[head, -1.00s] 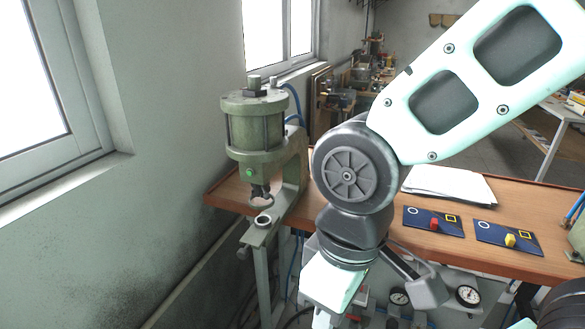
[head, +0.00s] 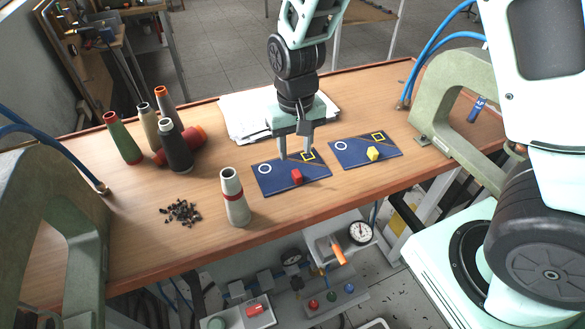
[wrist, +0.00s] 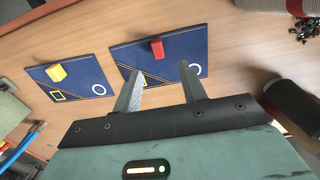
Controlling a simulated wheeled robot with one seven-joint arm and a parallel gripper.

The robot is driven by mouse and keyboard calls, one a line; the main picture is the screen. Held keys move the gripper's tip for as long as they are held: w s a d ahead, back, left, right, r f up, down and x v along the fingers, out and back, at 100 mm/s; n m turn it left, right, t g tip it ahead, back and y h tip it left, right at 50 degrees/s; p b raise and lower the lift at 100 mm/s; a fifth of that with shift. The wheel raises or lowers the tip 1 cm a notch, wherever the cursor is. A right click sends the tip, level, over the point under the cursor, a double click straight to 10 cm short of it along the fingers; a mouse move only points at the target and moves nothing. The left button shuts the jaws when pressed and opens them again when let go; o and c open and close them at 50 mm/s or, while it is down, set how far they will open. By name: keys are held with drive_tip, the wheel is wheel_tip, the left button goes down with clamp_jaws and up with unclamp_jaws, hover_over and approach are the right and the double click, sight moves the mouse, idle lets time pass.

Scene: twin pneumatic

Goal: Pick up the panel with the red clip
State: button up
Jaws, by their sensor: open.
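The panel with the red clip (head: 278,181) is a flat dark blue board on the wooden table. It carries a white circle, a yellow square outline and the red clip (head: 297,176) near its front edge. In the wrist view the panel (wrist: 175,75) lies just beyond my fingertips, with the red clip (wrist: 157,48) at its far edge. My gripper (head: 296,156) is open and empty, pointing down over the panel's back part; contact with the panel cannot be told. A similar panel with a yellow clip (head: 350,152) lies to the right.
White papers (head: 245,115) lie behind the panel. A grey cone with a red band (head: 235,200) stands left of it, near dark crumbs (head: 182,213) and several thread cones (head: 172,145). Green presses flank the table, the right one (head: 450,90) beside the yellow-clip panel.

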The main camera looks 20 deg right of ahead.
sight(297, 174)
wheel_tip(297, 174, down, 3)
drive_tip(key=shift+s+r, duration=0.1)
drive_tip(key=shift+s+d+f+p, duration=0.1)
drive_tip(key=shift+f+p, duration=0.3)
drive_tip(key=shift+f, duration=0.15)
drive_tip(key=shift+s+d+f+p, duration=0.1)
drive_tip(key=shift+f+p, duration=0.4)
drive_tip(key=shift+f, duration=1.65)
clamp_jaws()
